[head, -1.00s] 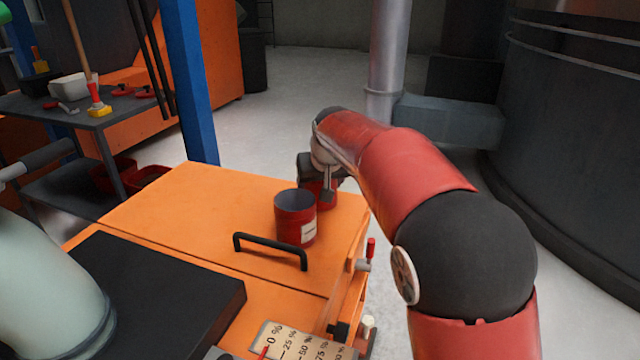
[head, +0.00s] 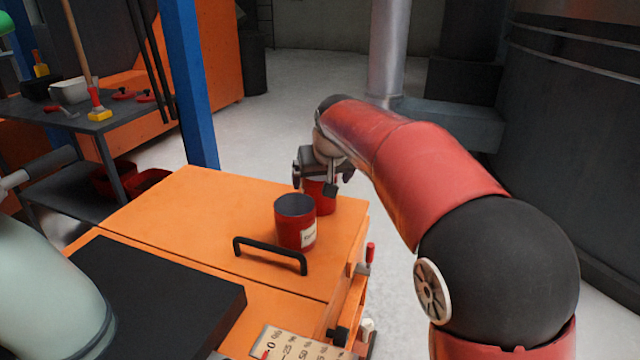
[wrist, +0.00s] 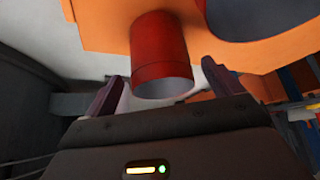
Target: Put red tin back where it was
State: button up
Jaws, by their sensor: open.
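Two red tins stand upright on the orange cabinet top (head: 200,222). My gripper (head: 314,187) is open at the rear tin's upper part. In the wrist view the rear tin (wrist: 160,50) shows its open rim between my two spread fingers (wrist: 160,88), with visible gaps at both sides. Part of what looks like the front tin (wrist: 255,18) shows at the upper right there.
A black handle (head: 270,248) rises from the cabinet top in front of the tins. A black slab (head: 150,295) lies at the front left. A red-knobbed lever (head: 369,254) sticks out at the right side. The cabinet's left top is clear.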

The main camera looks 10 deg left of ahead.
jog(key=v, duration=0.8)
jog(key=s+d+m, duration=0.2)
jog(key=s+d, duration=0.4)
jog(key=d, duration=0.6)
jog(key=s+d+f+m+h, duration=0.1)
jog(key=s+d+f, duration=0.2)
jog(key=s+d, duration=0.2)
jog(key=s+d+f+m+h, duration=0.1)
jog(key=s+d+f, duration=0.3)
jog(key=s, duration=0.6)
jog(key=s+d+f+m, duration=0.1)
jog(key=s+d+f, duration=0.3)
jog(key=s+d, duration=0.2)
jog(key=shift+s+f+h+p, duration=0.15)
jog(key=shift+s+h+p, duration=0.25)
jog(key=shift+s, duration=0.35)
jog(key=shift+d, duration=0.1)
notch_tip(320, 180, up, 8)
jog(key=p, duration=0.8)
